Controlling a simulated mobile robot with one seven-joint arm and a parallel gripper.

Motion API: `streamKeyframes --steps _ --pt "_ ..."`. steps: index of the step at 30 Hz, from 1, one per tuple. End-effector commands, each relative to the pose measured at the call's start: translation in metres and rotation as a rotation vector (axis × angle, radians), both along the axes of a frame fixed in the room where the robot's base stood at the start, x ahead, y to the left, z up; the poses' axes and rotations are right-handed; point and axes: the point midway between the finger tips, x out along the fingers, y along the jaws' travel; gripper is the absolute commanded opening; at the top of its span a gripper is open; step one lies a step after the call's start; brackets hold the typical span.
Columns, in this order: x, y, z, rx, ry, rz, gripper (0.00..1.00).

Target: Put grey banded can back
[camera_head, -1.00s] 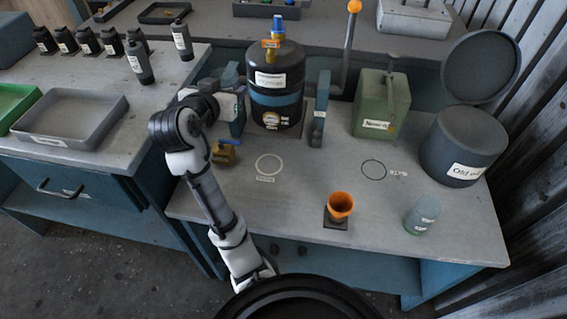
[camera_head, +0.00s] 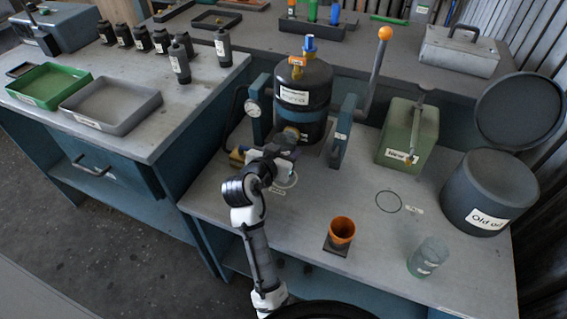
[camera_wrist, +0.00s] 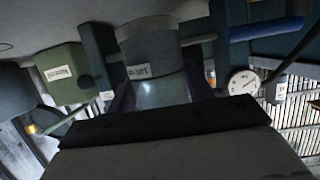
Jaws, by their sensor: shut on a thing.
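My gripper (camera_head: 279,147) is in front of the black tank, above the bench near the white ring (camera_head: 286,179). In the wrist view my gripper (camera_wrist: 158,92) is shut on a grey can (camera_wrist: 150,45) with a pale label, taken to be the grey banded can. The can stands out between the fingers; its lower part looks pale. In the head view it is mostly hidden by my gripper and hard to tell from the dark tank behind. The white ring is partly covered by my arm.
The black tank (camera_head: 307,87) stands between blue uprights, with a gauge (camera_head: 253,107) at left. Several dark bottles (camera_head: 181,62) stand on the left bench.

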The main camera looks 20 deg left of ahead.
Motion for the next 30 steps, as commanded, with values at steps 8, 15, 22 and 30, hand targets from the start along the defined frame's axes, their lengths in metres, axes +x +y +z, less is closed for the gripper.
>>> streamKeyframes --steps 8,15,22,30 --pt "0.000 0.000 -0.031 -0.001 0.002 -0.001 0.25" --pt "0.000 0.000 -0.050 0.001 -0.002 0.000 0.25" --pt "0.000 0.000 -0.051 0.001 -0.002 0.000 0.25" --pt "0.000 0.000 -0.054 0.001 0.000 0.000 0.71"
